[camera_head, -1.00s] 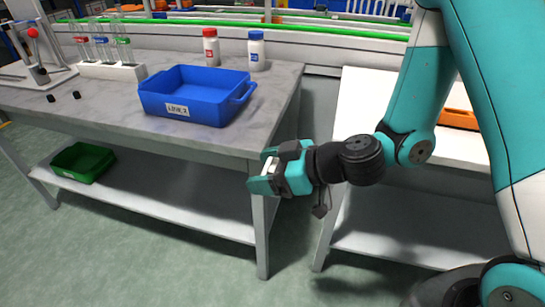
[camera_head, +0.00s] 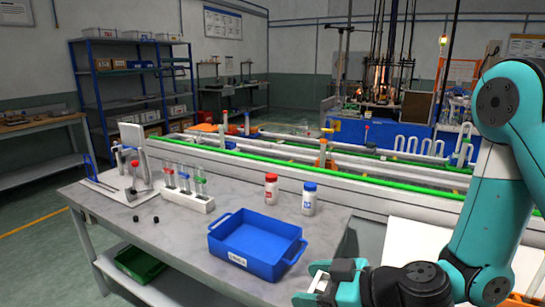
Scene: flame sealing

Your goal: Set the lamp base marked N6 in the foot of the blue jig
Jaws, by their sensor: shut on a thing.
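My gripper (camera_head: 320,286) is at the bottom edge, beyond the table's right front corner. It is shut on a small pale thing, mostly hidden by the jaws; no marking is legible. A grey stand (camera_head: 122,192) with a white upright plate stands at the far left of the table. A slim blue part (camera_head: 89,168) rises at its left side, and a red-topped piece (camera_head: 134,164) is at its middle. I cannot tell for sure whether the blue part is the blue jig. My gripper is well to the right of the stand. No N6 mark can be read.
A blue tray (camera_head: 215,240) stands on the grey table (camera_head: 185,262) near my gripper. Behind it are a red-capped bottle (camera_head: 271,189) and a blue-capped bottle (camera_head: 309,201). A white rack (camera_head: 187,201) holds several tubes. Small black pieces (camera_head: 136,218) lie in front of the stand.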

